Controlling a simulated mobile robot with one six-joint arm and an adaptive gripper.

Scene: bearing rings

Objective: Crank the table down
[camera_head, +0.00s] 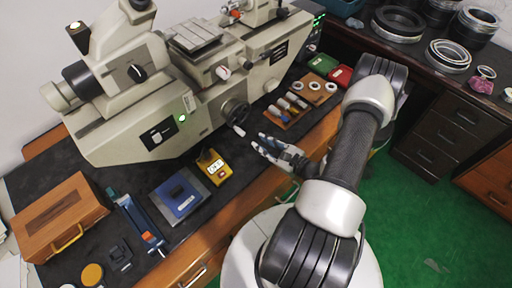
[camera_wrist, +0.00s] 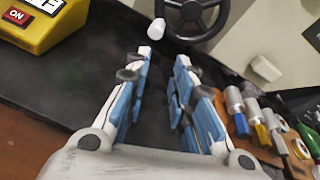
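The machine (camera_head: 150,85) is a large beige measuring instrument on the bench, with a small table (camera_head: 196,34) on top. A dark handwheel (camera_head: 235,110) with a white crank handle (camera_head: 239,131) sits low on its front. In the wrist view the handwheel (camera_wrist: 190,14) is at the top, and its white handle (camera_wrist: 157,29) sticks out just beyond the left fingertip. My gripper (camera_head: 262,146) is in front of and below the handle, apart from it. In the wrist view its two blue-padded fingers (camera_wrist: 163,62) are spread with nothing between them.
A yellow box with an ON label (camera_head: 213,167) and a blue device (camera_head: 180,195) lie left of my gripper. A wooden rack of small tools (camera_head: 288,108) stands to the right. A wooden case (camera_head: 58,217) is at far left. Dark bench top shows beneath the fingers.

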